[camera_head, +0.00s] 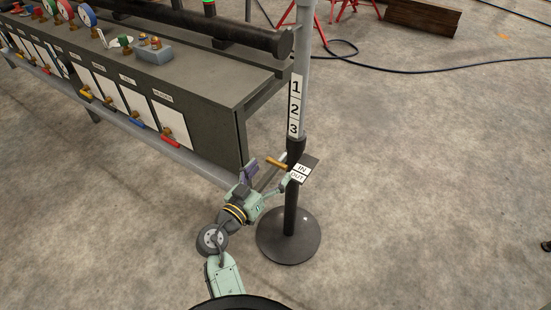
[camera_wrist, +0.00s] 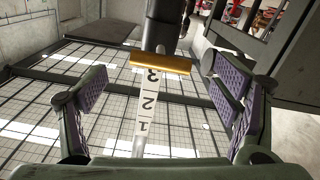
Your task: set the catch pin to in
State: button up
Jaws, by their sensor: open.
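The catch pin (camera_head: 276,163) shows as a brass-coloured bar on the dark collar of an upright pole stand (camera_head: 290,215). Beside it is a small plate (camera_head: 302,170) marked IN above OUT. In the wrist view the brass bar of the catch pin (camera_wrist: 160,63) lies crosswise in front of the pole, above the 3 of the number strip. My gripper (camera_head: 268,180) is close to the pin at the pole. In the wrist view my gripper (camera_wrist: 155,88) is open, its purple-padded fingers on either side of the bar, with visible gaps. How deep the pin sits cannot be told.
A long grey bench (camera_head: 190,85) with labelled panels, coloured levers and gauges stands at the left, close to the pole.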

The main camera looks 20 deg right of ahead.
aim_at(275, 165)
jog(key=shift+p+x, duration=0.55)
jog(key=shift+x, duration=1.65)
jog(key=shift+w+a, duration=0.1)
jog(key=c, duration=1.6)
jog(key=b+x, duration=0.2)
jog(key=x, duration=0.1)
jog(key=shift+w+f, duration=0.1)
jog(key=shift+w, duration=0.05)
jog(key=o, duration=1.6)
